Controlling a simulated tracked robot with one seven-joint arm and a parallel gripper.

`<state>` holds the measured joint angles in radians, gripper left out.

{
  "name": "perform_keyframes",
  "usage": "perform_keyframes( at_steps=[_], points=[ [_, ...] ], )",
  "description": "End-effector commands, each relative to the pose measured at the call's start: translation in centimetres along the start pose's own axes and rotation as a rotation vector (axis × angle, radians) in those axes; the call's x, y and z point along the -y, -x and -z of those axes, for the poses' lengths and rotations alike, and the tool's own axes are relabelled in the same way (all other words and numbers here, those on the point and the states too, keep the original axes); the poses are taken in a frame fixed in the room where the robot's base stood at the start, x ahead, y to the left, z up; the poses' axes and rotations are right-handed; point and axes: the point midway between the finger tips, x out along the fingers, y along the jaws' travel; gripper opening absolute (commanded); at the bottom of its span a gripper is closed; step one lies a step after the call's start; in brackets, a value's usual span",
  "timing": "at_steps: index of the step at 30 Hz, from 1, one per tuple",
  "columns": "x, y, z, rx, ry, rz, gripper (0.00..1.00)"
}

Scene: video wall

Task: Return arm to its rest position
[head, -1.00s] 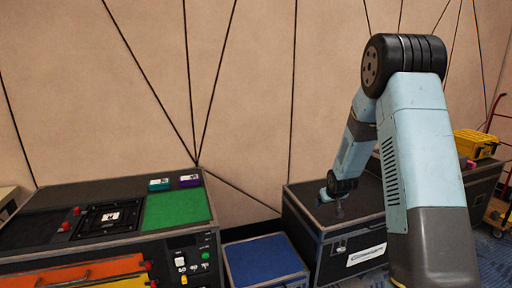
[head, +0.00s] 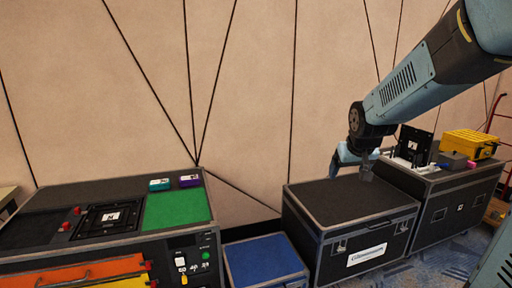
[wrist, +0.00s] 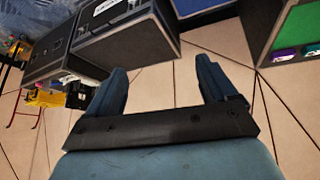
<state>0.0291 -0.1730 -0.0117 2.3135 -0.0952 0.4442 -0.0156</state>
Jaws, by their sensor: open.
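My arm reaches in from the right of the head view, its light-blue links bent down over the black cases. Beyond the fingers are the beige wall and the cases, tilted in the picture.
A black case (head: 345,205) and another black case (head: 450,185) stand at right. A yellow box (head: 470,142) sits on the farther one. A blue-topped box (head: 263,262) stands in the middle. A workbench with a green mat (head: 177,209) is at left.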

Motion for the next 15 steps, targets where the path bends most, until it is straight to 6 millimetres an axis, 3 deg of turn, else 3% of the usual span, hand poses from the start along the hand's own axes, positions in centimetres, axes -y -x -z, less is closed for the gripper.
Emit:
perform_keyframes(
  at_steps=[3,15],
  points=[
    [0.4,3.5,-1.9,0.003,-0.012,0.006,0.85],
    [1.8,12.4,-9.8,0.034,-0.047,0.034,0.85]
  ],
)
